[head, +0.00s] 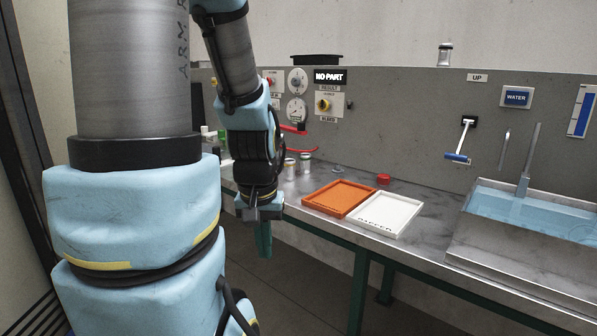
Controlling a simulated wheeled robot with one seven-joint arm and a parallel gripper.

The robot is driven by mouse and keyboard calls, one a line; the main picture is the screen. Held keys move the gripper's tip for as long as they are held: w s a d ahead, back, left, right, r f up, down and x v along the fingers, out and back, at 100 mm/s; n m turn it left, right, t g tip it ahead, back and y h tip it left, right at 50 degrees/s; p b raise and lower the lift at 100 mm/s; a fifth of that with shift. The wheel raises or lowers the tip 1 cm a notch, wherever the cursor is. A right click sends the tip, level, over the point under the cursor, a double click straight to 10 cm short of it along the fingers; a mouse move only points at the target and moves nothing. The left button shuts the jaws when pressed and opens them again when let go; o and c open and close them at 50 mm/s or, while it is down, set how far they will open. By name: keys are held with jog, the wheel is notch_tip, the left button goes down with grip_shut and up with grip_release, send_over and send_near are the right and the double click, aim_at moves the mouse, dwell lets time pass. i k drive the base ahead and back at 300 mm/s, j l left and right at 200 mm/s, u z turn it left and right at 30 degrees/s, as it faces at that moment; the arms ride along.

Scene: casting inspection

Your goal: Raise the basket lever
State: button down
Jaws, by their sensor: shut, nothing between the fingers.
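A lever with a blue grip (456,157) hangs from a black slot on the grey back panel, under a sign reading UP (477,77). Its arm slants down and forward, with the blue grip at the low end. My gripper (264,254) points down in front of the bench's left part, far to the left of the lever and apart from it. No basket can be made out.
An orange tray (312,201) and a white tray (363,224) lie on the metal bench. A red cap (383,178) sits behind them. A water-filled sink with a tap (527,160) is at right. Cans, gauges and a red lever (301,151) are behind my arm.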

aim_at(456, 155)
jog(key=z, duration=1.6)
jog(key=i+u, duration=0.1)
jog(key=u, duration=0.3)
jog(key=i+u, duration=0.1)
jog(key=u, duration=0.35)
jog(key=i+u, duration=0.1)
jog(key=u, duration=0.3)
jog(key=l+u, duration=0.1)
jog(key=u, duration=0.35)
jog(key=i, duration=0.05)
